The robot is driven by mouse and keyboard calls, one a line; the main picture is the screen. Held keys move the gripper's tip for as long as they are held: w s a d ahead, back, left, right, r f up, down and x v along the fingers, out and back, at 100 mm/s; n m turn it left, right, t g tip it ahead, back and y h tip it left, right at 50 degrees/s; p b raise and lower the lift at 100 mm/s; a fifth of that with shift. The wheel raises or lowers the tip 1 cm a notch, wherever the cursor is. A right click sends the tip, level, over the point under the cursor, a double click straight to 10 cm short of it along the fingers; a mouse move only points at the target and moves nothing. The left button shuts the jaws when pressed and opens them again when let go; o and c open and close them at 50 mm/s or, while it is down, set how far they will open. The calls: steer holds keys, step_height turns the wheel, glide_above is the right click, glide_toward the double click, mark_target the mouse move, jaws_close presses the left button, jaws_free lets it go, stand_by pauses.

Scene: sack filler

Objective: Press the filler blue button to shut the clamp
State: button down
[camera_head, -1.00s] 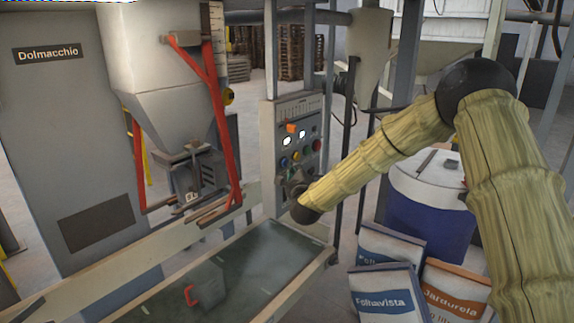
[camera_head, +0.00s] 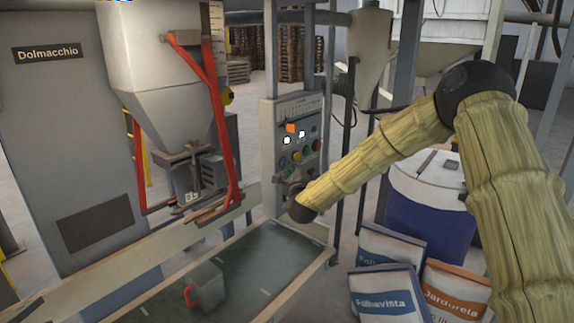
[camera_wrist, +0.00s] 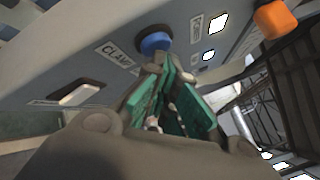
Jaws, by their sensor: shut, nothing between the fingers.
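The blue button (camera_wrist: 155,42) is round and sits on the grey panel beside a label reading CLAMP (camera_wrist: 117,53) in the wrist view. My gripper (camera_wrist: 158,66) is shut and empty, with green finger pads. Its tips are right at the lower edge of the blue button; I cannot tell whether they touch it. In the head view my gripper (camera_head: 297,192) is at the lower part of the control panel (camera_head: 290,112), mostly hidden by the end of my arm. The filler spout with its clamp (camera_head: 183,175) hangs under the grey hopper (camera_head: 160,85).
An orange knob (camera_wrist: 275,19) and lit white buttons sit near the blue button. A dark slot-like fitting (camera_wrist: 77,93) is on its left. Sacks (camera_head: 386,300) and a blue drum (camera_head: 425,222) stand at right.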

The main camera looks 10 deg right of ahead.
steer(key=shift+s+d+b, duration=0.45)
steer(key=shift+s+d, duration=0.15)
steer(key=shift+s, duration=0.15)
steer(key=s+d+b, duration=0.1)
steer(key=s+d, duration=0.2)
steer(key=s, duration=0.1)
steer(key=shift+s+d, duration=0.35)
steer(key=shift+s, duration=0.05)
stand_by(0.4)
stand_by(0.4)
